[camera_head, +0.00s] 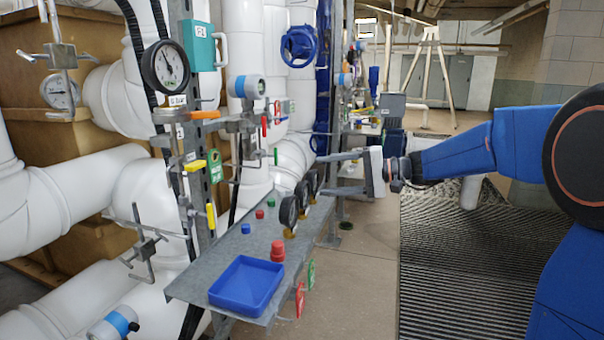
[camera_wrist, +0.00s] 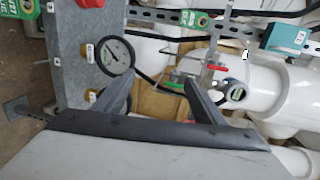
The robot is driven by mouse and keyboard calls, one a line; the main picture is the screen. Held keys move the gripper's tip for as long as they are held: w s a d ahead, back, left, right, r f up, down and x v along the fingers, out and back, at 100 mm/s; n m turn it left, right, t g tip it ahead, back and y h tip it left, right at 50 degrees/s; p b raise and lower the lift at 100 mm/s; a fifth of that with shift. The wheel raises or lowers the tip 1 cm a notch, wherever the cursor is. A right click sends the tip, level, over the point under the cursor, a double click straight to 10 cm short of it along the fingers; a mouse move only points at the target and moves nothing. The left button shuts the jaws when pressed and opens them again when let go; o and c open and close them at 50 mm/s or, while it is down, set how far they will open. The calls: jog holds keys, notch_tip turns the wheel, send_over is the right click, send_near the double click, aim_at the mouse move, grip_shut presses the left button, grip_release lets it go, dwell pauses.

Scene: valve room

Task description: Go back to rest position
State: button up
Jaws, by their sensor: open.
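My gripper (camera_head: 340,173) is open and empty in the head view. Its two grey fingers point left, beside the row of gauges at the far end of the grey metal shelf. My blue arm reaches in from the right. In the wrist view my gripper (camera_wrist: 160,95) shows two dark fingers spread apart with nothing between them. A round gauge (camera_wrist: 115,55) is beside the left finger. A green-handled valve (camera_wrist: 175,87) and a red-handled valve (camera_wrist: 217,68) show beyond the fingertips.
The shelf (camera_head: 215,270) holds a blue tray (camera_head: 246,285), a red button (camera_head: 277,250) and several gauges (camera_head: 289,212). White pipes (camera_head: 75,195) and valves fill the left side. A blue handwheel (camera_head: 299,46) is above. The grated floor (camera_head: 450,270) at right is clear.

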jog(key=s+d+f+n+g+h, duration=0.15)
jog(key=s+f+h, duration=0.3)
jog(key=s, duration=0.65)
jog(key=s+d+f+h, duration=0.25)
jog(key=s+f, duration=0.25)
jog(key=s, duration=0.6)
jog(key=s+d+f+n+t+h, duration=0.1)
jog(key=s+d+f+h, duration=0.3)
jog(key=s+d, duration=0.3)
jog(key=s+d+f+n+h, duration=0.1)
jog(key=s+d+f+h, duration=0.3)
jog(key=s+d+f, duration=0.2)
jog(key=s+d, duration=0.2)
jog(key=s, duration=0.2)
jog(key=shift+s+t, duration=0.15)
jog(key=shift+t, duration=0.2)
